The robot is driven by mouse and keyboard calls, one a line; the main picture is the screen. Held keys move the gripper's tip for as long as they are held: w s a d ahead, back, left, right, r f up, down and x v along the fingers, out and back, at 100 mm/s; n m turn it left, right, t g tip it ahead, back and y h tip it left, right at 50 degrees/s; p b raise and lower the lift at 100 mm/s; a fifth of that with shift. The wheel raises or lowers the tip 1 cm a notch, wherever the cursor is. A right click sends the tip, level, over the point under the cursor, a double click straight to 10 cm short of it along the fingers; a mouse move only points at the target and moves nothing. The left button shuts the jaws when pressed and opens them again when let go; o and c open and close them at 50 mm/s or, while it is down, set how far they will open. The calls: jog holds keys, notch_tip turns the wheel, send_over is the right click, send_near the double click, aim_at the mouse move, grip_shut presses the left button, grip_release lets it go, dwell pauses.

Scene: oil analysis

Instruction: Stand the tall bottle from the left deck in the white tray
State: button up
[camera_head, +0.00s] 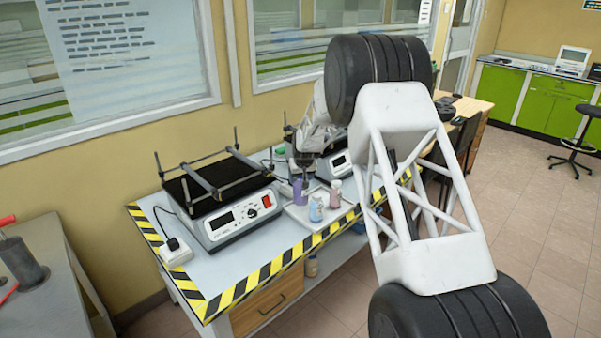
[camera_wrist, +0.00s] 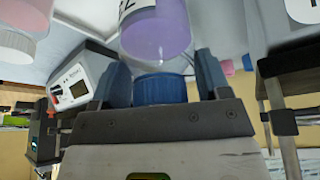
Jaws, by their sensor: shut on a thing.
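My gripper (camera_head: 304,166) is over the white tray (camera_head: 296,213) between the two shakers. It is shut on the blue cap (camera_wrist: 160,89) of the tall bottle, whose clear body with purple liquid (camera_wrist: 157,32) shows in the wrist view with part of a label. In the head view the purple bottle (camera_head: 298,190) hangs upright below my gripper, at the tray's back left. I cannot tell whether its base touches the tray. My fingers hide its cap in the head view.
A small blue bottle (camera_head: 316,209) and a pink bottle (camera_head: 335,194) stand close by to the right. The left shaker (camera_head: 235,217) with its raised bars is left of the tray; another shaker (camera_head: 337,166) is behind right. Striped tape (camera_head: 262,272) marks the table's front edge.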

jog(key=shift+f, duration=1.55)
jog(key=o, duration=1.7)
jog(key=shift+r, duration=0.1)
jog(key=shift+v, duration=3.8)
jog(key=shift+s, duration=0.1)
